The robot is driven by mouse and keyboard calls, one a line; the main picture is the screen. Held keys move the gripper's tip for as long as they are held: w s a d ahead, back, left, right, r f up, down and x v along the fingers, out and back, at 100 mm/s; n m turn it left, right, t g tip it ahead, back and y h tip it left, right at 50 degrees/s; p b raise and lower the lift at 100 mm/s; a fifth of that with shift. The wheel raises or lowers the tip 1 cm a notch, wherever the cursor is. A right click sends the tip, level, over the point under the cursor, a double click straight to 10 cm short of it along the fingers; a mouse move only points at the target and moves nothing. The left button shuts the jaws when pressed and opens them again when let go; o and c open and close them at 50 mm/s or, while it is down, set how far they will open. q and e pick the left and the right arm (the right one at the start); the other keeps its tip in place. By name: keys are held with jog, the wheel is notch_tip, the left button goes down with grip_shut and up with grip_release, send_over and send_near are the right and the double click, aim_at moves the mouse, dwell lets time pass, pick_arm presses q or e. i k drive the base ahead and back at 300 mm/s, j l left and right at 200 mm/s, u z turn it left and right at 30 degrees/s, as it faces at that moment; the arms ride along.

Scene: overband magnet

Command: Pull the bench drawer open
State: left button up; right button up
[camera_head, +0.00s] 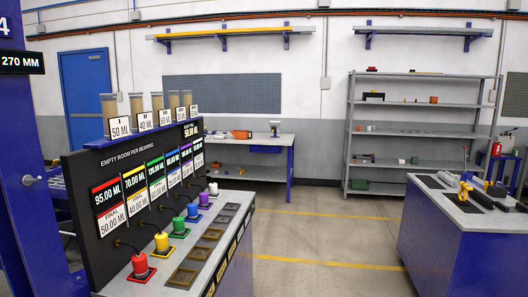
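Neither of my grippers is in view. A workbench (285,141) with a light top and blue legs stands against the back wall. A small blue box-like front (265,149) sits under its top and may be a drawer; it looks flush under the top, but it is too small to tell for sure. No handle can be made out on it.
A grey counter (228,196) with coloured plugs and a black labelled panel (105,165) stands close on the left. A blue bench (425,230) with tools stands at right. Grey shelves (420,135) stand behind. Floor (325,235) between is clear.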

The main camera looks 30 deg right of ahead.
aim_at(254, 147)
jog(key=i+l+z, duration=0.5)
jog(key=l, duration=0.25)
jog(key=i+l+z, duration=0.5)
jog(key=i, duration=0.2)
jog(key=i+l+z, duration=0.3)
jog(key=i+z, duration=0.2)
jog(key=i, duration=2.45)
jog(key=i+u, duration=0.2)
jog(key=i, duration=0.6)
jog(key=i+u, duration=0.2)
jog(key=i, duration=0.55)
jog(key=i+l+u, duration=0.2)
jog(key=i, duration=0.6)
